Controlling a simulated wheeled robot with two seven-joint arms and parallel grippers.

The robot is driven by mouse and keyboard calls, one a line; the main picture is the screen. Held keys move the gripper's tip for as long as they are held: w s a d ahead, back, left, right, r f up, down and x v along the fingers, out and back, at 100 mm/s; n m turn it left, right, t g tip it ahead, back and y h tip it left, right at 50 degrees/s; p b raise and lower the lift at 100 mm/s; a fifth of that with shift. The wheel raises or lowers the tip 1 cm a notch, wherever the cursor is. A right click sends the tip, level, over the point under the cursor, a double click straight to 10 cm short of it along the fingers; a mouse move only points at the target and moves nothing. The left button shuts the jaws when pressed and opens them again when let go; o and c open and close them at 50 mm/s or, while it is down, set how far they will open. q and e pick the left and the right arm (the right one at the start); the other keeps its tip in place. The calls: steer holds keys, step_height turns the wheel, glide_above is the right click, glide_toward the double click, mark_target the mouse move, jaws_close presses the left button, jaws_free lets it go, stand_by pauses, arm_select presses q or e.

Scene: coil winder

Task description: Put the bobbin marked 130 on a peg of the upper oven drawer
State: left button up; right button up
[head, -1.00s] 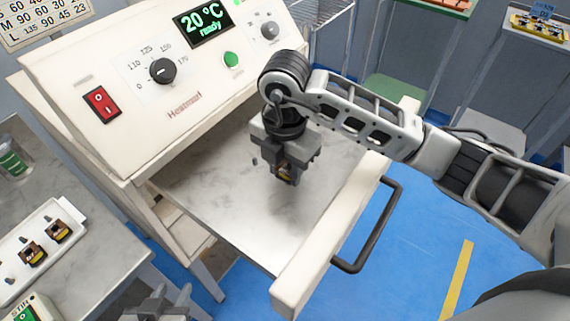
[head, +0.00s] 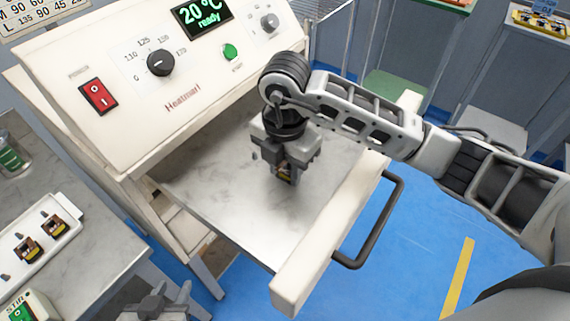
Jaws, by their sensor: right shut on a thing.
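My right gripper (head: 286,168) points down over the pulled-out upper oven drawer (head: 225,208).
The oven's front panel (head: 165,80) shows 20 °C ready, with a red switch and dials. A white tray (head: 62,240) with bobbins stands on the left table, near a jar (head: 12,158). The drawer's dark handle (head: 385,225) juts out over the blue floor.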

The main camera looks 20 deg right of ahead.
steer(key=shift+f, duration=0.2)
steer(key=o, duration=1)
steer(key=shift+o, duration=0.2)
step_height(320, 180, up, 16)
steer(key=p, duration=0.1)
